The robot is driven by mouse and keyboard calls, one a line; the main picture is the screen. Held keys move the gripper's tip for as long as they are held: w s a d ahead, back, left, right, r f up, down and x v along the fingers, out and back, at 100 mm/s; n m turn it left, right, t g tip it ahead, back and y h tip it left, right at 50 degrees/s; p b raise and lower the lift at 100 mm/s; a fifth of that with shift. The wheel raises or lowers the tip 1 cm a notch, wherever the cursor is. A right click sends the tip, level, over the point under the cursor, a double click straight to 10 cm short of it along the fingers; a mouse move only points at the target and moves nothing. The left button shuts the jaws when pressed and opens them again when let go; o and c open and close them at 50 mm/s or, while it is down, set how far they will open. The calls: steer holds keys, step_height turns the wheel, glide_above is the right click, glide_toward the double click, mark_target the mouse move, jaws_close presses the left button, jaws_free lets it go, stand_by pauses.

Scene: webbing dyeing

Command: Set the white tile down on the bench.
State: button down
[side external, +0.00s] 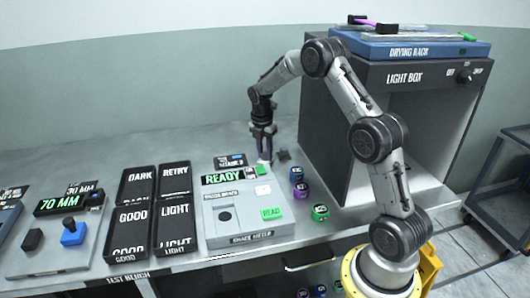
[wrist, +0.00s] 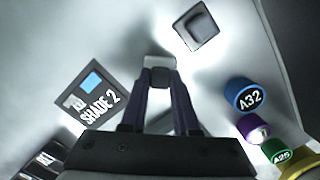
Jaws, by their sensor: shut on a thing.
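My gripper (side external: 264,150) points down over the grey bench (side external: 190,157), behind the shade meter. In the wrist view, its fingers (wrist: 160,80) are closed together on the white tile (wrist: 159,62), whose pale edge shows just past the fingertips. In the side view, only a small pale bit of the tile (side external: 264,162) shows under the fingers, at or very near the bench top. I cannot tell whether it touches the bench. The fingers hide much of the tile.
A dark square block (wrist: 198,25) sits close by. A dark SHADE 2 card (wrist: 95,95) lies to the left. The shade meter (side external: 232,222) reads READY. Blue (side external: 296,173), purple (side external: 301,190) and green (side external: 320,212) pots stand near the light box (side external: 400,75). Bench behind the trays is clear.

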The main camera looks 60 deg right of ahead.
mark_target(263, 162)
steer(key=c, duration=0.7)
jaws_free()
steer(key=shift+f, duration=0.1)
steer(key=shift+o, duration=0.2)
step_height(263, 162, up, 12)
steer(key=a, duration=0.2)
steer(key=s+a+r+m+t, duration=0.1)
steer(key=s+a+r+m, duration=0.3)
steer(key=a+r, duration=0.3)
steer(key=s+a+r+m+t, duration=0.2)
steer(key=s+a+r+m, duration=0.25)
steer(key=s+a, duration=0.4)
steer(key=s+a+f+m+t, duration=0.1)
steer(key=s+a+m, duration=0.3)
steer(key=s, duration=0.4)
steer(key=s+a+f+m+t+y, duration=0.1)
steer(key=s+a+f+m, duration=0.2)
steer(key=s+m, duration=0.2)
steer(key=s, duration=0.2)
steer(key=shift+s+a+f+t, duration=0.3)
steer(key=shift+s+a+f, duration=0.05)
steer(key=shift+a, duration=0.05)
steer(key=shift+m, duration=0.25)
